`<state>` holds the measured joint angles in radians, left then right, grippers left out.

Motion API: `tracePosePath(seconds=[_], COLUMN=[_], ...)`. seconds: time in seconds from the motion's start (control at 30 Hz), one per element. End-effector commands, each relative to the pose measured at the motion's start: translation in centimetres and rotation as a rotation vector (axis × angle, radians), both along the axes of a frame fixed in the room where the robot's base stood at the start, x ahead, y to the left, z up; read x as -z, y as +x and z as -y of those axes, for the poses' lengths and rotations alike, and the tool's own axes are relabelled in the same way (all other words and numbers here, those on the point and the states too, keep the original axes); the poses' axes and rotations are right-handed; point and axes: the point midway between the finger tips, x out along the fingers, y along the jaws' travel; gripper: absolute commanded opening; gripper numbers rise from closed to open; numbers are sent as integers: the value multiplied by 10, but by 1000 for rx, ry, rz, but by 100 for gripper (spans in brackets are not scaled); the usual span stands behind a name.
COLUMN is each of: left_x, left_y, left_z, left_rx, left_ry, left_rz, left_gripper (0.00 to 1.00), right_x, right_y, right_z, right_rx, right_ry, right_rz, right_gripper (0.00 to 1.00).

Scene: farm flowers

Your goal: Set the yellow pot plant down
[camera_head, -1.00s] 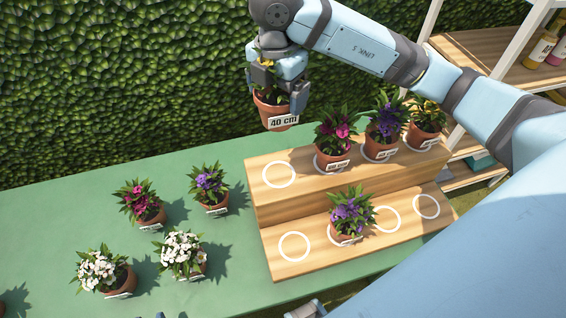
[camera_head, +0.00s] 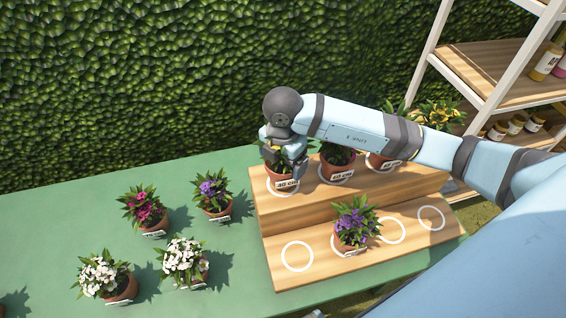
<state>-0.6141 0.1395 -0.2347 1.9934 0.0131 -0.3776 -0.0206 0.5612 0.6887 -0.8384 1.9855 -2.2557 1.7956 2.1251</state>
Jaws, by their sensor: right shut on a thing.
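The yellow pot plant is a terracotta pot (camera_head: 279,171) with a white "40 cm" label and green leaves. It is at the left end of the upper step of the wooden stand (camera_head: 330,205), where a white circle was visible before. My right gripper (camera_head: 285,160) is shut on it from above and hides most of its flowers. The pot's base looks at or very near the step; I cannot tell whether it touches. My left gripper is not clearly visible.
Close on the right, a potted plant (camera_head: 336,160) and others share the upper step. A purple plant (camera_head: 353,222) stands on the lower step among empty white circles. Several potted plants, including a white one (camera_head: 185,262), stand on the green table (camera_head: 60,225). A hedge is behind.

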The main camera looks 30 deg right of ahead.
Motion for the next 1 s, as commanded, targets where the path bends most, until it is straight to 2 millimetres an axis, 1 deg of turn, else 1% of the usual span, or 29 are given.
tracePosePath(seconds=[0.03,0.1,0.33,0.47,0.5,0.53,0.73,0.83,0.87,0.97,1.0], left_x=[-1,-2,-2,1,1,1,1,-3,-1,1,2], left_y=[0,0,0,0,0,0,0,0,0,0,0], left_z=[0,0,0,0,0,0,0,0,0,0,0], left_rx=[0,0,0,0,0,0,0,0,0,0,0], left_ry=[0,0,0,0,0,0,0,0,0,0,0], left_rz=[0,1,1,1,1,1,0,-1,0,0,0], left_gripper=[43,43,43,43,43,43,43,43,43,43,43], right_x=[8,14,15,19,20,19,18,12,12,-2,-10], right_y=[0,0,0,0,0,0,0,0,0,1,1], right_z=[0,0,0,0,0,0,0,0,0,0,0], right_rx=[1,1,0,1,1,1,1,0,0,-1,-1], right_ry=[1,0,1,1,0,0,0,0,1,1,1], right_rz=[-1,0,2,2,1,1,1,1,2,4,5], right_gripper=[53,53,53,53,93,100,100,100,100,100,100])
